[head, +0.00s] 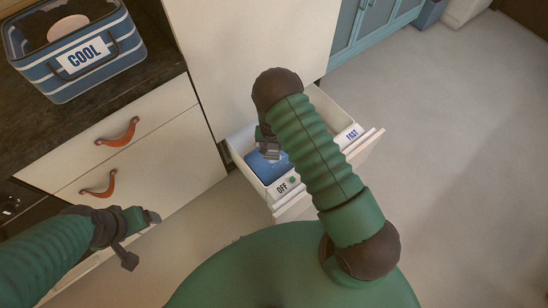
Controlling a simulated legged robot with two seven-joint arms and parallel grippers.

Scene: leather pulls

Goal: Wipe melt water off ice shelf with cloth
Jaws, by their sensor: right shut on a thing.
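A blue cloth (262,170) lies in a pulled-out white drawer-like shelf (236,152), at its left end. My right gripper (268,154) is down inside the shelf, shut on the cloth; my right arm hides much of the shelf's middle. Any melt water is hidden or too small to make out. My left gripper (143,238) is open and empty, in front of the lower drawers at the left, apart from the shelf.
A striped blue box marked COOL (85,62) stands on the dark counter (150,85). Drawers with orange leather pulls (118,132) are below it. The floor (450,150) at right is clear.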

